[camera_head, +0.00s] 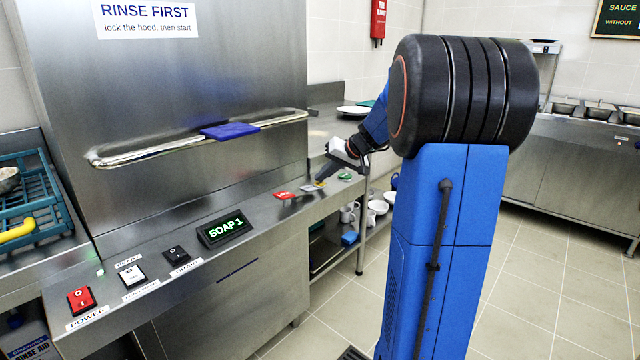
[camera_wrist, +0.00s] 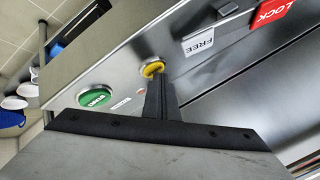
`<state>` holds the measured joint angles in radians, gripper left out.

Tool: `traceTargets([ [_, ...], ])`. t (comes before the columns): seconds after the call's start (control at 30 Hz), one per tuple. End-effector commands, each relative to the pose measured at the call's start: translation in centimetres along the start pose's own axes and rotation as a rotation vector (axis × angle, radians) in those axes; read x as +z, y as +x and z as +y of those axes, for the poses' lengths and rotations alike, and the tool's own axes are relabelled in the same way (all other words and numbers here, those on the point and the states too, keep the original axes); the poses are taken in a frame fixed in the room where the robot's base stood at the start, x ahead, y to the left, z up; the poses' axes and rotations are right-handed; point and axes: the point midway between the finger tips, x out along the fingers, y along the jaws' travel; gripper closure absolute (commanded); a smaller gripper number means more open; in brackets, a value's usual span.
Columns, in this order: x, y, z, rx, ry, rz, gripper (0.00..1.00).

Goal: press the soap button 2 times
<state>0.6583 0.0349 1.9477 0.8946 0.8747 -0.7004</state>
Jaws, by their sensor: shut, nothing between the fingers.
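A yellow round button (camera_wrist: 153,69) in a metal ring is on the steel panel in the wrist view; its label is not readable, but it is likely the soap button. My gripper (camera_wrist: 156,82) is shut and empty, its fingertips at the yellow button and overlapping its near edge. I cannot tell whether they touch or press it. In the head view my gripper (camera_head: 321,179) points down at the panel's right part and hides the button.
A green button (camera_wrist: 95,97) is close beside the yellow one. A red LOCK label (camera_wrist: 270,12) and a white FREE label (camera_wrist: 199,41) flank a switch. A red power switch (camera_head: 81,299) is at the panel's left. The hood's handle (camera_head: 200,138) juts out above the panel.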

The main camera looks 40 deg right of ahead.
Motion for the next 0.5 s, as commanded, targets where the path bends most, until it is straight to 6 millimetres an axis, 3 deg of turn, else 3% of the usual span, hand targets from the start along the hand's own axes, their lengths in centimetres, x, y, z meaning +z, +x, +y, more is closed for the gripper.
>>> traceTargets([
  [0.5,-0.78,-1.09,-0.79,0.000,0.000,0.000,1.00],
])
